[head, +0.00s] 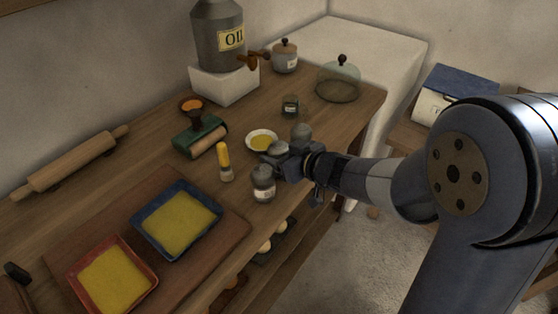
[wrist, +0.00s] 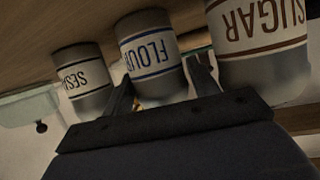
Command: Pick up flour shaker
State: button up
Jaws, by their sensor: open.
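The flour shaker (wrist: 150,58), a grey jar with a white label lettered in blue, is in the middle of the wrist view, which is upside down. The sesame shaker (wrist: 85,80) is on its left and the larger-looking sugar shaker (wrist: 262,50) on its right. My gripper (wrist: 163,85) is open, with one finger on each side of the flour shaker; I cannot tell whether they touch it. In the head view my gripper (head: 284,163) is at the row of shakers, partly hiding the flour shaker (head: 278,147), whose top shows.
The sugar shaker (head: 263,185) and the sesame shaker (head: 301,131) stand close on either side. A yellow-handled brush (head: 224,163) and a small bowl (head: 262,135) are nearby. Blue (head: 177,221) and red (head: 112,278) trays lie front left. A glass dome (head: 339,83) stands at the back right.

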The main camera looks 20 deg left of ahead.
jog(key=shift+w+a+f, duration=0.15)
jog(key=shift+w+a, duration=0.1)
jog(key=shift+a, duration=0.1)
jog(key=shift+c, duration=0.3)
jog(key=c, duration=0.6)
jog(key=shift+c, duration=0.2)
